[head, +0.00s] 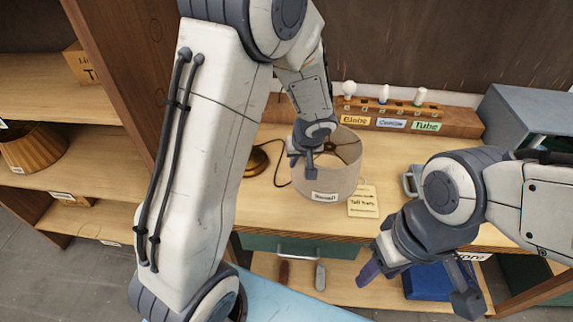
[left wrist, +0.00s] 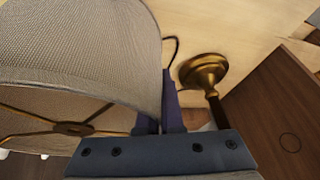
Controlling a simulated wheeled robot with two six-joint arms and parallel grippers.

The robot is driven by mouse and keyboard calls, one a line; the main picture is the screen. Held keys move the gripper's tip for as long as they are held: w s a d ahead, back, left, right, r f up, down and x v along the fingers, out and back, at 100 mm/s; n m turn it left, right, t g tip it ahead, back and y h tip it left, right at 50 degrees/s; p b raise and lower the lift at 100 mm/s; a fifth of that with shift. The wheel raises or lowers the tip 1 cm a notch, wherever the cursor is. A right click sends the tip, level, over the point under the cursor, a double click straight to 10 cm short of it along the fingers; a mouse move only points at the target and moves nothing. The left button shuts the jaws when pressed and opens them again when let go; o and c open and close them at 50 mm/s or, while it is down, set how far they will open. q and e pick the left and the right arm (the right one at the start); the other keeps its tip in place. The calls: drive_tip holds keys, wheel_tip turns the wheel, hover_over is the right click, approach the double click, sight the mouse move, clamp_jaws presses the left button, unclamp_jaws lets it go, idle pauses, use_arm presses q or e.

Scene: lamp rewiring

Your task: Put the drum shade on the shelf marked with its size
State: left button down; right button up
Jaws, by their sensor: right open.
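The drum shade (head: 318,180) is a beige fabric drum with an open top and a metal spider inside. It is upright at the workbench, with a small white label (head: 325,197) on its front whose print is too small to read surely. It fills the left of the left wrist view (left wrist: 80,50). My left gripper (head: 303,157) is at its rim, one finger on each side of the wall, and appears shut on it. Whether the shade touches the bench is unclear. My right gripper (head: 415,285) is open and empty at the front right.
A shelf unit (head: 75,150) stands at left, holding a brown shade (head: 34,147) and a box (head: 83,65). A brass lamp base (head: 257,162) is left of the drum shade; a paper note (head: 362,202) lies right. A bulb rack (head: 440,120) and grey box (head: 525,105) stand behind.

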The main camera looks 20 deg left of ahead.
use_arm(q)
drive_tip(key=shift+w+a+f, duration=0.4)
drive_tip(key=shift+a+f, duration=0.45)
drive_tip(key=shift+f, duration=0.35)
drive_tip(key=shift+w+a+f, duration=0.4)
drive_tip(key=shift+a+f, duration=0.4)
drive_tip(key=shift+f, duration=0.45)
drive_tip(key=shift+w+a+f, duration=0.4)
drive_tip(key=shift+a+f, duration=0.45)
drive_tip(key=shift+f, duration=0.35)
drive_tip(key=shift+f+b, duration=0.25)
drive_tip(key=shift+b, duration=0.25)
drive_tip(key=c, duration=1.1)
unclamp_jaws()
drive_tip(key=shift+r, duration=0.1)
